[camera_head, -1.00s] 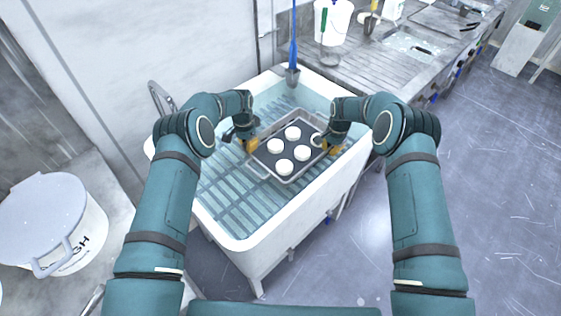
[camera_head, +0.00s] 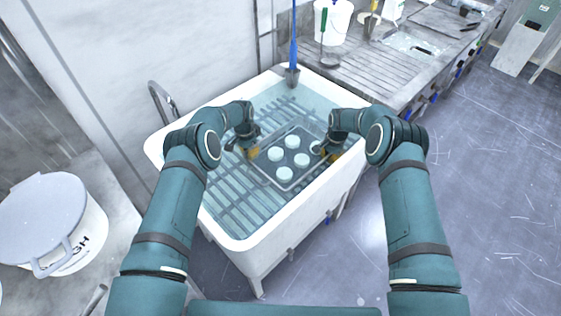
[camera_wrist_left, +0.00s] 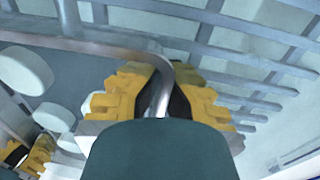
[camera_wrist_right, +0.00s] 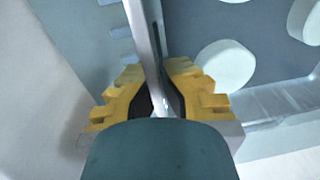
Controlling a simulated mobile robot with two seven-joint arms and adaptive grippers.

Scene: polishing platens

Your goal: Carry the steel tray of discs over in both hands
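The steel tray (camera_head: 265,163) carries several pale round discs (camera_head: 301,160) and sits level inside the white basin, low over the slatted rack. The tray and discs look blue-green, as if under the water. My left gripper (camera_head: 252,152) is at the tray's left end; in the left wrist view its yellow fingers (camera_wrist_left: 162,92) close around the bent metal handle. My right gripper (camera_head: 325,152) is at the right end; in the right wrist view its fingers (camera_wrist_right: 160,88) close around the metal bar there. Whether the tray rests on the slats cannot be told.
A blue-handled tool (camera_head: 293,50) stands at the back rim. A worktop (camera_head: 345,80) adjoins behind; a lidded white tub (camera_head: 50,215) stands at left.

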